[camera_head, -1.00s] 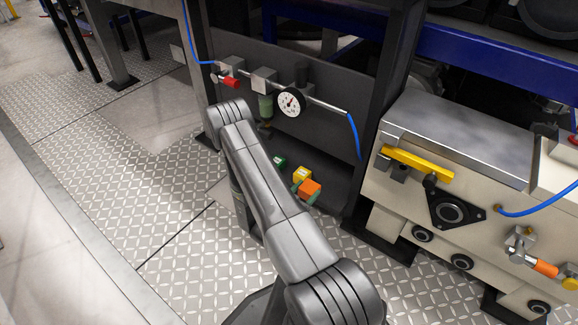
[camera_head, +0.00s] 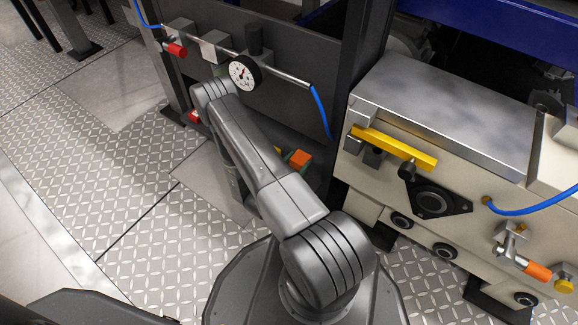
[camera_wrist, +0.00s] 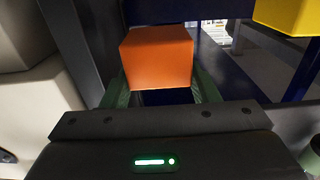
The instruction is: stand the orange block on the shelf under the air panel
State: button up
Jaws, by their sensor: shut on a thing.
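The orange block (camera_head: 299,159) is held by my gripper, low and to the right under the air panel (camera_head: 285,105). In the wrist view the orange block (camera_wrist: 157,58) sits between the green fingers of my gripper (camera_wrist: 160,88), which are shut on it. In the head view my arm covers most of the gripper and the shelf. Whether the block touches the shelf cannot be told.
A yellow block (camera_wrist: 287,14) shows at upper right in the wrist view. A red thing (camera_head: 193,117) is left of my arm. A dark post (camera_head: 355,75) and the beige machine (camera_head: 455,150) stand close on the right. A blue hose (camera_head: 321,112) hangs nearby.

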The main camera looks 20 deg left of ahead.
notch_tip(320, 180, down, 6)
jog(key=shift+b, duration=1)
jog(key=shift+r, duration=0.1)
jog(key=o, duration=1.4)
